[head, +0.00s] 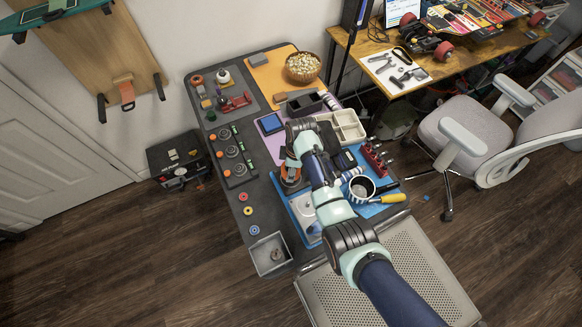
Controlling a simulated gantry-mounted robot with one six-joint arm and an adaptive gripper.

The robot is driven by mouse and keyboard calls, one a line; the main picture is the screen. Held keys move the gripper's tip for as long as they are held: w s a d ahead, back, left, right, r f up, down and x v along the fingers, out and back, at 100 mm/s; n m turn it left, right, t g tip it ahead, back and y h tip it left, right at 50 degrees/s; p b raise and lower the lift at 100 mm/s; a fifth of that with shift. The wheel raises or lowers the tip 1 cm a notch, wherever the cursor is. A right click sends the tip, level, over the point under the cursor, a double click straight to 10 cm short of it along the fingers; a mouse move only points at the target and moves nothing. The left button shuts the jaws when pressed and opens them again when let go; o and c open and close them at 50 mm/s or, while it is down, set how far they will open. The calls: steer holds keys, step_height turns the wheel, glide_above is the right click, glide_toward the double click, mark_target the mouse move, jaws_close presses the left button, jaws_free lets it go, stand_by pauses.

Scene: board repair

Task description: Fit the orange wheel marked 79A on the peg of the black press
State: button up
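My gripper (292,166) points down over the left edge of the blue mat (367,211), partly hidden by my own wrist. A dark round thing with orange on it (291,183) shows directly below the gripper. I cannot tell whether it is the orange wheel, the black press or both together, or whether the fingers touch it. The marking 79A cannot be read at this size. The press's peg cannot be made out.
Small red (243,196), yellow (248,211) and blue (254,230) wheels lie along the table's left side. A grey bin (286,250) stands at the front corner.

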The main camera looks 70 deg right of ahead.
steer(key=shift+f, duration=0.25)
stand_by(0.4)
steer(key=shift+f+b, duration=0.55)
steer(key=shift+f, duration=0.15)
steer(key=shift+f, duration=0.2)
steer(key=shift+f+b, duration=0.55)
steer(key=shift+f, duration=0.05)
steer(key=shift+f, duration=0.2)
stand_by(1.1)
steer(key=o, duration=1.3)
steer(key=shift+o, duration=0.3)
